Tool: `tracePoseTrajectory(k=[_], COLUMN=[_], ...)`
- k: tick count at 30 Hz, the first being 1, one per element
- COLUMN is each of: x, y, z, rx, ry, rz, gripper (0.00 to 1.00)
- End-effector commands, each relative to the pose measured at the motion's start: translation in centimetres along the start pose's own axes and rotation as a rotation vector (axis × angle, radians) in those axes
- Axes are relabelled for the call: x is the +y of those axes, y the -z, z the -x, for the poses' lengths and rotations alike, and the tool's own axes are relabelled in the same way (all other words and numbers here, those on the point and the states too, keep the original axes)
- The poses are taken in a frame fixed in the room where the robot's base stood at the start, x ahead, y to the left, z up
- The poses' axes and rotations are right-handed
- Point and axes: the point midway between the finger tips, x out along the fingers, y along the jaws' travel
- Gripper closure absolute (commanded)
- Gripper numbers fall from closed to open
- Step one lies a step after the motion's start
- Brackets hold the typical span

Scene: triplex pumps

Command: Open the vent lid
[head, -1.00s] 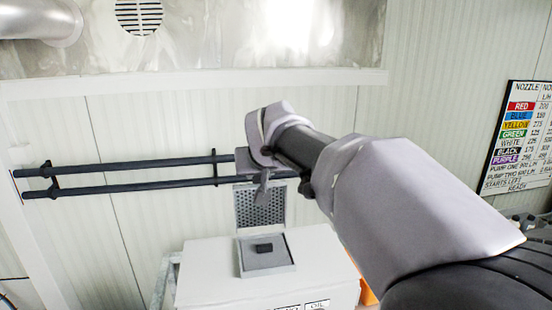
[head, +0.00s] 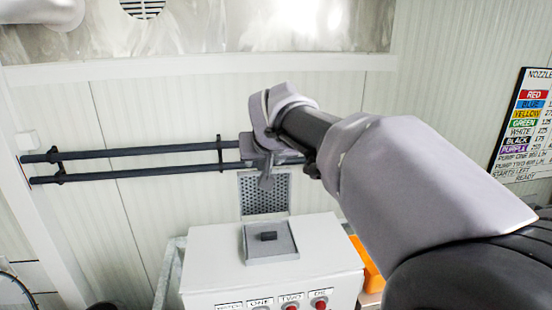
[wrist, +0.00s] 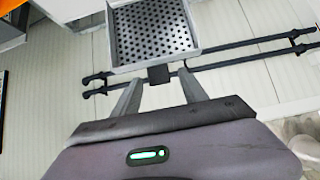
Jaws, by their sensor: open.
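A grey perforated panel (head: 265,200), which looks like the raised vent lid, stands upright behind a grey square frame with a small black block (head: 268,237) on the white cabinet. In the wrist view the perforated panel (wrist: 152,32) fills the upper middle, with a black tab (wrist: 158,74) on its edge nearest my gripper. My gripper (wrist: 158,92) is open, and the tab shows between its two fingers. In the head view my gripper (head: 266,171) overlaps the panel's top edge. I cannot tell whether a finger touches the panel or tab.
Two dark horizontal pipes (head: 130,164) run along the white wall behind my gripper. The white cabinet (head: 215,268) has red buttons and labels on its front. An orange object (head: 368,262) is at its right. A colour chart (head: 524,122) hangs on the right wall.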

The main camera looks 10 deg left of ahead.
Motion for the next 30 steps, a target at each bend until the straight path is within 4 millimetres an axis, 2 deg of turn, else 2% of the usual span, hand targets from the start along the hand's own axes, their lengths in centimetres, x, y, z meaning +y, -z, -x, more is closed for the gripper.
tracePoseTrajectory(k=[4, 7, 15, 18, 21, 25, 30], x=[0.0, 0.0, 0.0, -0.1, 0.0, 0.0, 0.0], y=[0.0, -0.1, -0.1, -0.1, 0.0, -0.1, -0.1], z=[0.9, 2.8, 11.6, 14.3, 16.2, 17.4, 17.6], rx=[0.002, 0.004, 0.005, 0.004, 0.003, 0.001, 0.001], ry=[0.0, 0.001, 0.002, 0.002, 0.0, 0.001, 0.0], rz=[-0.001, 0.0, 0.0, 0.0, 0.0, 0.0, 0.0], gripper=[0.49, 0.49, 0.49, 0.49, 0.49, 0.49, 0.49])
